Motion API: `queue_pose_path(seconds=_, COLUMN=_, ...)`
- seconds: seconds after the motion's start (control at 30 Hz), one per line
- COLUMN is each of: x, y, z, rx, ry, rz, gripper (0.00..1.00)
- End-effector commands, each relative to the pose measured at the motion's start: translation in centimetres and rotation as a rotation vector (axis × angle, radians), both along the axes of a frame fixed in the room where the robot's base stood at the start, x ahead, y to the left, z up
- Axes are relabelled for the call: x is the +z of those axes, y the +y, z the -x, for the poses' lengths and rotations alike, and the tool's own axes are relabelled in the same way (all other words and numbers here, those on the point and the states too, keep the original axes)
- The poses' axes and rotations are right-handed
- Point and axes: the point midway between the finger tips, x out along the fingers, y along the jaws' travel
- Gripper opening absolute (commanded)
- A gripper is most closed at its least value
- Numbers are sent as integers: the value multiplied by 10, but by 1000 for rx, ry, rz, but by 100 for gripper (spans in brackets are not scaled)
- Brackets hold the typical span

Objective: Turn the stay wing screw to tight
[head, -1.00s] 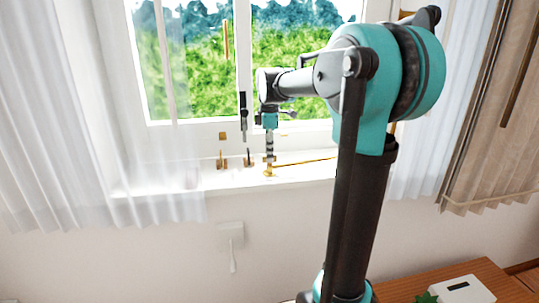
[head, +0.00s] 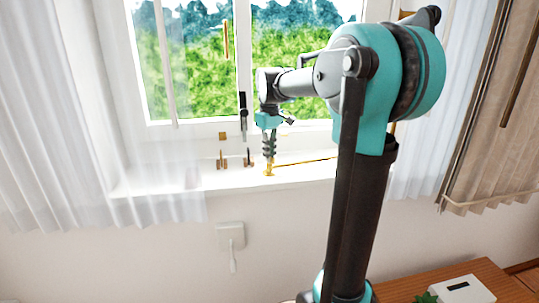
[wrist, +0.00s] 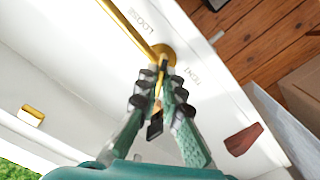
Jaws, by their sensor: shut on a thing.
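The stay wing screw is brass and mostly hidden between my fingertips; a brass piece (wrist: 158,90) shows between them in the wrist view. My gripper (head: 269,158) points down at the window sill and is shut on the screw; it also shows in the wrist view (wrist: 163,84). Below the fingertips is a round brass base (wrist: 166,53), also seen in the head view (head: 268,173). The brass stay rod (wrist: 127,20) runs from it, rightward in the head view (head: 306,161). The sill carries a LOOSE mark (wrist: 145,22) beside the rod and another mark (wrist: 207,81), apparently TIGHT.
Small brass and dark fittings (head: 221,160) stand on the sill left of my gripper. A dark window handle (head: 243,115) hangs behind. Sheer curtains (head: 90,130) frame the window. A dark red object (wrist: 243,139) shows in the wrist view. A wall switch (head: 230,236) is below the sill.

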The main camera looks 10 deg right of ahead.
Motion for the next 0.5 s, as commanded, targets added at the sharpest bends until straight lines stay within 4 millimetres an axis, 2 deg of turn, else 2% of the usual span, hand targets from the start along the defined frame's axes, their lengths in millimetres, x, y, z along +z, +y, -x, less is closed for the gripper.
queue_pose_path(seconds=0.5, x=0, y=0, z=-1, rx=-488, ry=-1, rz=0, gripper=0)
